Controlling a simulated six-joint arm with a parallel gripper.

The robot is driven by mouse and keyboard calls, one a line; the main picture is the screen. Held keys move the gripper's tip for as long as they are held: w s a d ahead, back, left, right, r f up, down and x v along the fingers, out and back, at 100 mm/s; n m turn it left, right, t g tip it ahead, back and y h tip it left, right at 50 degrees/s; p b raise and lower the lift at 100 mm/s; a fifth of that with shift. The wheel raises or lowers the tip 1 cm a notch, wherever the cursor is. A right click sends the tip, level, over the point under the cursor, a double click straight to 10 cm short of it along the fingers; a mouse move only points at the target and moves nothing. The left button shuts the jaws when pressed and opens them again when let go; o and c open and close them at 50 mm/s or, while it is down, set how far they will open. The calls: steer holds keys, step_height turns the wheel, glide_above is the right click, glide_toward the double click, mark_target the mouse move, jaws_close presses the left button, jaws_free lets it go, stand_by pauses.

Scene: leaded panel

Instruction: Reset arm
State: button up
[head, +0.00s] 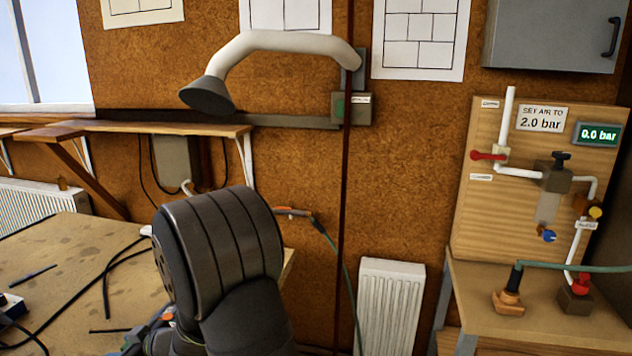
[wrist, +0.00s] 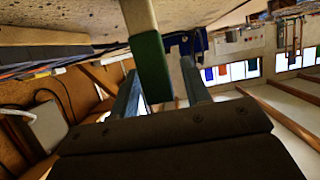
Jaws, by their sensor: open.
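My gripper (wrist: 160,70) shows in the wrist view, its two grey fingers spread apart. A pale wooden bar with a green end (wrist: 152,68) shows between and beyond the fingers; I cannot tell how far off it is, and no finger visibly closes on it. In the head view my dark arm fills the lower middle, over the right part of the workbench (head: 60,260). My fingers cannot be made out there.
Dark cables and a thin dark tool (head: 33,275) lie on the workbench. At right stands an air panel (head: 470,215) with a "SET AIR TO 2.0 bar" sign and a display (head: 598,134) reading 0.0 bar.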

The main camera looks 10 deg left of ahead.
steer(key=shift+r, duration=0.6)
steer(key=shift+f, duration=0.1)
